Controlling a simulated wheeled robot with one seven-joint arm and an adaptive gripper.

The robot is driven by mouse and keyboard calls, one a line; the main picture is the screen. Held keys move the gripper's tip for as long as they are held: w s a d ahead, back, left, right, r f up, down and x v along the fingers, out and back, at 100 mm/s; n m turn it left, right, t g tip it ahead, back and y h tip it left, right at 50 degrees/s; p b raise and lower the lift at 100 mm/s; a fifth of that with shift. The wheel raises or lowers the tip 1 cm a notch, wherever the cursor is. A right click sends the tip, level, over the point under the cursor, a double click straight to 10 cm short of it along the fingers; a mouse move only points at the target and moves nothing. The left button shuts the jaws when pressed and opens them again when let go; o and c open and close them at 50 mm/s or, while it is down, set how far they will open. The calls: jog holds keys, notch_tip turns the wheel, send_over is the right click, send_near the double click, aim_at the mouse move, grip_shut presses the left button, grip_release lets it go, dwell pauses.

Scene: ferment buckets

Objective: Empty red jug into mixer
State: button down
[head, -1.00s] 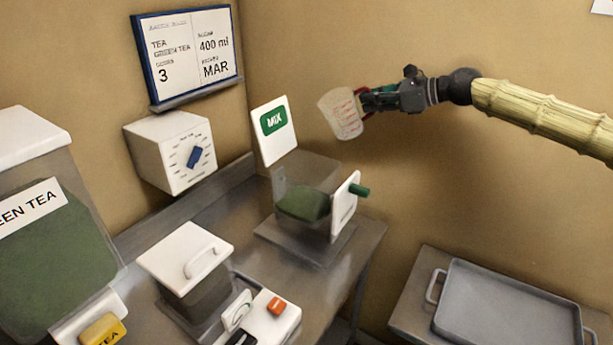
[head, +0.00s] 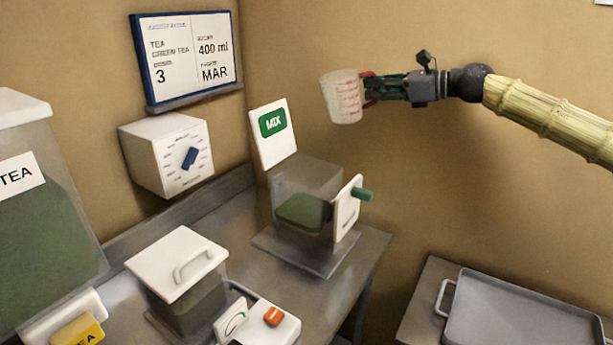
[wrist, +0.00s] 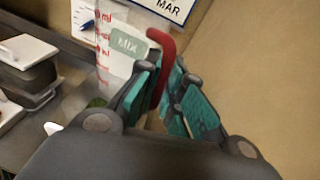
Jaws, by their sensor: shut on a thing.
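The jug (head: 343,97) is clear with red markings and a red handle. It is nearly upright in the air, above and to the right of the mixer, and looks empty. My gripper (head: 372,88) is shut on the jug's red handle, which also shows between the fingers in the wrist view (wrist: 160,72). The mixer (head: 308,190) is a clear box with green contents low inside, on a metal base. A white MIX sign (head: 273,134) stands behind it and a white panel with a green knob (head: 348,207) is on its right side.
A white-lidded container (head: 178,268) and a panel with an orange button (head: 273,316) are at the front. A large green tea bin (head: 45,230) stands left. A white dial box (head: 168,153) and order board (head: 188,55) are on the wall. A grey tray (head: 520,315) lies lower right.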

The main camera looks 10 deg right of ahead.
jog(key=shift+m+t+y, duration=0.5)
jog(key=shift+m+y, duration=0.1)
jog(key=shift+y, duration=0.3)
jog(key=s+b, duration=0.1)
jog(key=b, duration=0.1)
jog(key=s+b, duration=0.1)
jog(key=b, duration=0.2)
jog(key=s+r+b, duration=0.1)
jog(key=s+b, duration=0.1)
jog(key=b, duration=0.1)
jog(key=shift+s+a+r, duration=0.1)
jog(key=shift+a, duration=0.3)
dwell(0.3)
